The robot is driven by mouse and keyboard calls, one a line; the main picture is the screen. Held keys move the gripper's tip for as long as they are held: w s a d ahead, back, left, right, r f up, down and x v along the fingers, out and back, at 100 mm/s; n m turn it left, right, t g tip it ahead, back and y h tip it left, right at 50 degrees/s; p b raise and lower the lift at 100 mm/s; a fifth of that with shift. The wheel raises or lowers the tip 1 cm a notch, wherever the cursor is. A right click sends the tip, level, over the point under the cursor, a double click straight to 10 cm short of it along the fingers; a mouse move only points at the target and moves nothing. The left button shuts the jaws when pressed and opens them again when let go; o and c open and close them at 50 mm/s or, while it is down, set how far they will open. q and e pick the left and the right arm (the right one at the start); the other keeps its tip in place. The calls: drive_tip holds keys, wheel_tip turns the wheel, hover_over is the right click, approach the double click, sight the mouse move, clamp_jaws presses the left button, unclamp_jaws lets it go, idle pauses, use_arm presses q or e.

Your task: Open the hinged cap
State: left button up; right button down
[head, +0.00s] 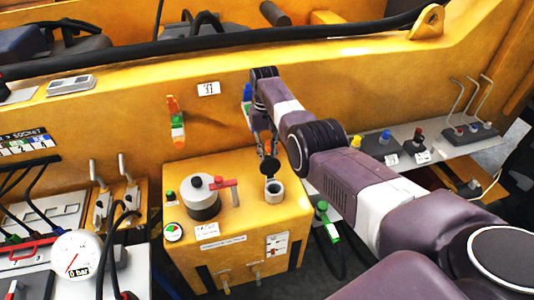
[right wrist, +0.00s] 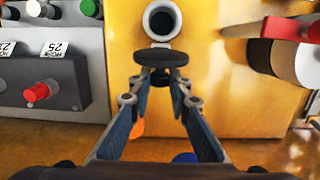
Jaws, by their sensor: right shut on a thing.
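The hinged cap (head: 270,167) is a dark round disc standing raised at the back of a grey filler neck (head: 274,190) on top of the yellow box. The neck's mouth is uncovered and dark inside. In the right wrist view the cap (right wrist: 161,58) shows just below the round neck opening (right wrist: 161,20). My right gripper (right wrist: 161,78) has its two fingers converging on the cap's near side and is shut on it. In the head view the right gripper (head: 268,150) is right behind the cap, partly hidden by my arm. The left gripper is out of view.
On the yellow box (head: 230,240), a grey cylinder with a red handle (head: 222,185) stands left of the neck. A green-handled fitting (head: 328,222) hangs at the box's right. A shelf with coloured knobs (head: 385,148) lies beyond my arm. A gauge (head: 77,257) stands at left.

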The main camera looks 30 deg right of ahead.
drive_tip(key=c, duration=1.8)
unclamp_jaws()
drive_tip(key=shift+f, duration=0.2)
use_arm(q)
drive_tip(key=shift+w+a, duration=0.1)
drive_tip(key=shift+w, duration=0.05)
use_arm(e)
drive_tip(key=shift+o, duration=0.2)
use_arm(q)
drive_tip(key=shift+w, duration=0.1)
use_arm(e)
drive_tip(key=shift+r, duration=0.2)
wheel_tip(320, 180, up, 12)
drive_tip(key=w, duration=0.1)
drive_tip(key=shift+w+d+f, duration=0.2)
drive_tip(key=shift+w+f, duration=0.05)
drive_tip(key=shift+w, duration=0.05)
